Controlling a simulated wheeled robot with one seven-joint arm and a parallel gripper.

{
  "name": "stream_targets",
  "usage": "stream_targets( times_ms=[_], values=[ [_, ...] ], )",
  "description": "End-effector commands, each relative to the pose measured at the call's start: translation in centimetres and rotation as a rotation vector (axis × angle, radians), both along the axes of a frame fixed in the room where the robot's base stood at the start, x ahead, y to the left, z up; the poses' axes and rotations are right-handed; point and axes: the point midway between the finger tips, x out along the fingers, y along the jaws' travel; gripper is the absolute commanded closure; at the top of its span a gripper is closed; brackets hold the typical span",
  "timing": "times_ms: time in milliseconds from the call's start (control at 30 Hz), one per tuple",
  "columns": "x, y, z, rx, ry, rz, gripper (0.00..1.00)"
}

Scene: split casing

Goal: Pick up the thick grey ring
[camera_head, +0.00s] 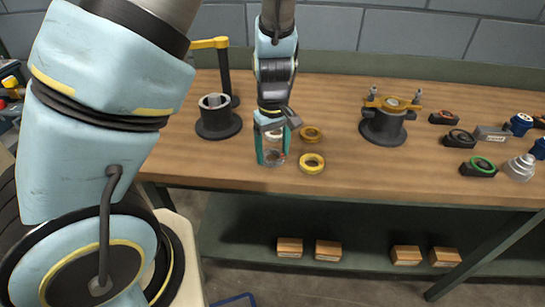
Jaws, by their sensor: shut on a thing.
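My gripper (272,153) is low over the wooden workbench, left of the middle of the view, pointing down. Its teal-edged fingers are shut on a small grey thing, which looks like the thick grey ring (277,158). The ring is partly hidden by the fingers, and I cannot tell whether it touches the bench top. A yellow ring (312,163) and a bronze ring (311,134) lie flat on the bench just right of my gripper.
A dark holder with a grey cylinder (217,117) stands left, by a yellow-topped post (223,68). A dark casing with a brass flange (386,122) stands right. Several small parts, including a green ring on a block (480,166), fill the far right. Wooden blocks (328,250) lie on the lower shelf.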

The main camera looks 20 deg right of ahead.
Motion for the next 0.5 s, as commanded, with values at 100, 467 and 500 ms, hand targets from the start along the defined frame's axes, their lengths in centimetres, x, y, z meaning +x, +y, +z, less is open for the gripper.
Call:
stream_targets(
  times_ms=[100,467,500],
  values=[
    [0.0,0.0,0.0,0.000,0.000,0.000,0.78],
    [0.0,-0.2,1.2,-0.003,-0.001,-0.003,0.78],
    [0.0,-0.2,1.8,-0.004,-0.003,-0.003,0.78]
  ],
)
